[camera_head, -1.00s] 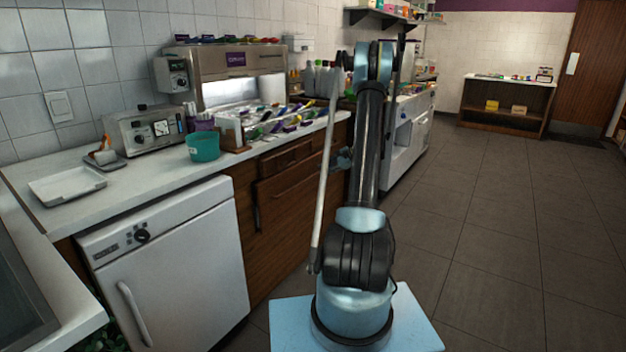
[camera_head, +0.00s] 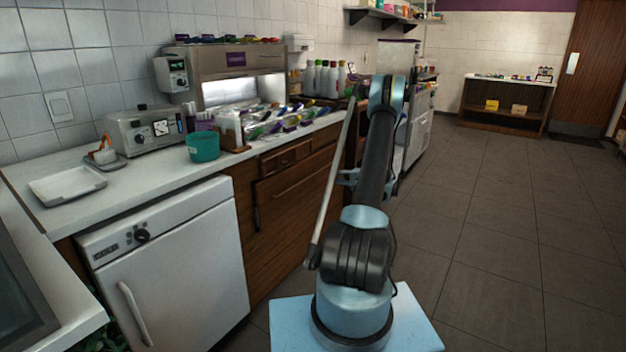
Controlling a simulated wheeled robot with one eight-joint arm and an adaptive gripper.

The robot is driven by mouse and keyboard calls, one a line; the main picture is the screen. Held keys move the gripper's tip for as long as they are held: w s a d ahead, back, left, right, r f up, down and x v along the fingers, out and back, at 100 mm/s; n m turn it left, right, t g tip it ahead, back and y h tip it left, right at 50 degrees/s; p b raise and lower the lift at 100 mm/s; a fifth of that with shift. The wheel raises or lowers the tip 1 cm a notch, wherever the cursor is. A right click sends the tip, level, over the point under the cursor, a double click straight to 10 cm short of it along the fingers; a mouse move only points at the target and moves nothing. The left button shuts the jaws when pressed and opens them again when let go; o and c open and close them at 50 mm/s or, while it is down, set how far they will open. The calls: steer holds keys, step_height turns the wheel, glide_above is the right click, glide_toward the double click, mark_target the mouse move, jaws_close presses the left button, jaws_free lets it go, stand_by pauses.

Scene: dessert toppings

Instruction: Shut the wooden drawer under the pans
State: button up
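The wooden cabinet front (camera_head: 240,215) stands under the counter, right of the white appliance. It has a narrow upper drawer front (camera_head: 286,160) and a larger wooden drawer front (camera_head: 292,190) below it. The larger front seems to stand slightly proud, with a dark edge at its left, but I cannot tell how far. My arm covers the cabinet's right end. The topping pans, with several coloured handles (camera_head: 290,124), are on the counter above. My gripper cannot be made out; a small bluish part shows behind my arm, but I cannot tell what it is.
A white under-counter appliance (camera_head: 170,265) stands left of the cabinet. A teal tub (camera_head: 203,146) and a metal machine (camera_head: 150,130) are on the counter (camera_head: 140,195). A pale counter corner (camera_head: 60,310) is at lower left. The tiled floor (camera_head: 500,230) is clear to the right.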

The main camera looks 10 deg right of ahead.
mark_target(313, 176)
steer(key=x, duration=1.4)
steer(key=shift+f, duration=0.1)
steer(key=shift+c, duration=0.3)
steer(key=shift+s, duration=0.1)
jaws_close()
